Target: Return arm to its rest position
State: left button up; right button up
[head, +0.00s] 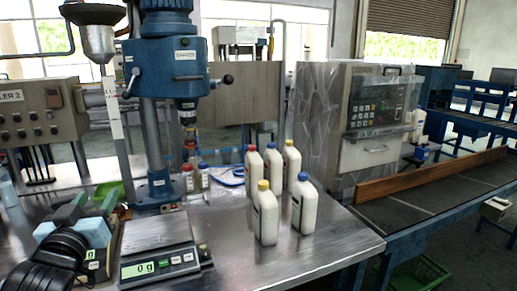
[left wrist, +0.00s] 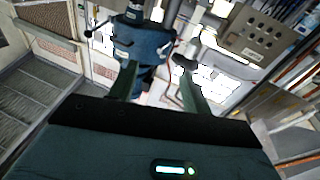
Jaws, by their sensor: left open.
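My left gripper (head: 92,207) is at the lower left of the head view, over the left part of the metal table (head: 330,232) and left of the scale. Its two green fingers are apart with nothing seen between them. In the left wrist view the open fingers (left wrist: 157,82) point toward the blue machine (left wrist: 140,42), with clear space between them. My right gripper is not in view.
A scale (head: 158,238) showing 0 g is right of my left gripper. Behind it stands the blue column machine (head: 175,70) with a funnel (head: 98,40). Several white bottles (head: 266,215) stand mid-table. A conveyor (head: 450,192) runs at right.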

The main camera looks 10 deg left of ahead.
pick_arm(q)
jog(key=s+d+f+m+g+h+p, duration=0.1)
jog(key=s+d+f+g+h, duration=0.15)
jog(key=f, duration=0.75)
jog(key=s+d+f+m+g+h, duration=0.1)
jog(key=s+d+f+m, duration=0.15)
jog(key=f, duration=0.75)
jog(key=s+d+f+m+g+h+p, duration=0.15)
jog(key=s+d+f, duration=0.25)
jog(key=f, duration=0.6)
jog(key=s+d+f+g+h, duration=0.1)
jog(key=s+d+f, duration=0.3)
jog(key=s+f, duration=0.4)
jog(key=s+d+f+m+g+h, duration=0.1)
jog(key=s+d+f+g, duration=0.3)
jog(key=s, duration=1.2)
notch_tip(320, 180, down, 4)
jog(key=shift+d+f, duration=0.1)
jog(key=shift+d, duration=0.35)
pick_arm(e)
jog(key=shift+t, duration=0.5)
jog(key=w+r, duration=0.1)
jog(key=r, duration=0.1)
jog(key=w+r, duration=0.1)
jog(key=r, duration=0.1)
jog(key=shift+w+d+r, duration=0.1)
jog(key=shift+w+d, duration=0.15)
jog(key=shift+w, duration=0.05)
